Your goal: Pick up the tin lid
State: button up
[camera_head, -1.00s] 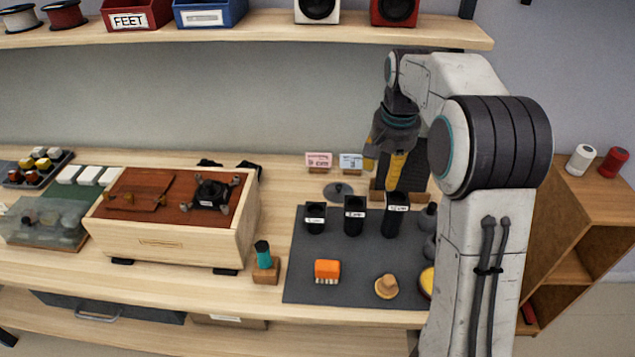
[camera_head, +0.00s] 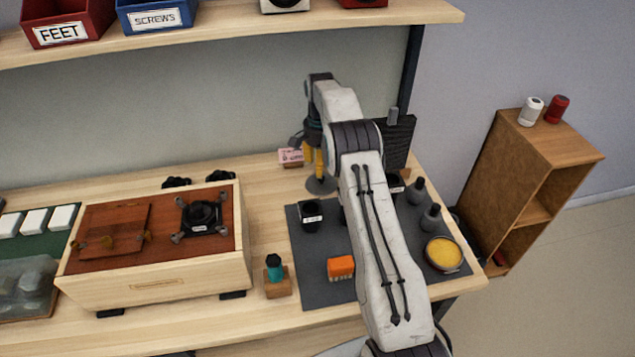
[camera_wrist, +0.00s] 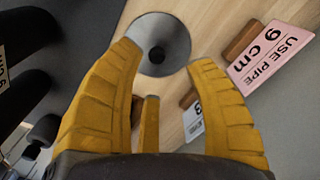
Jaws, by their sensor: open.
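The tin lid is a grey round disc (camera_head: 322,186) with a small dark knob, lying flat on the wooden bench behind the dark mat. It also shows in the wrist view (camera_wrist: 178,62), where its knob sits between and beyond my fingertips. My gripper (camera_head: 314,163) has yellow fingers pointing down just above the lid. In the wrist view my gripper (camera_wrist: 165,58) is open, with nothing between the fingers. I cannot tell the exact gap to the lid. An uncovered round tin with yellow contents (camera_head: 443,253) stands at the mat's right edge.
A pink card (camera_head: 290,156) reading "USE PIPE 9 cm" stands close beside my gripper, with a second card (camera_wrist: 193,120) near it. A black cup (camera_head: 311,215) stands on the mat (camera_head: 315,275). A wooden box (camera_head: 155,278) is at left.

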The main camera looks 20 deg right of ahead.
aim_at(321, 181)
jog(key=shift+s+d+f+p, duration=0.1)
jog(key=shift+f+p, duration=0.15)
jog(key=shift+f, duration=1.25)
jog(key=shift+s+d+f+p, duration=0.1)
jog(key=shift+f+p, duration=0.1)
jog(key=shift+f, duration=1.3)
jog(key=shift+c, duration=0.5)
grip_shut()
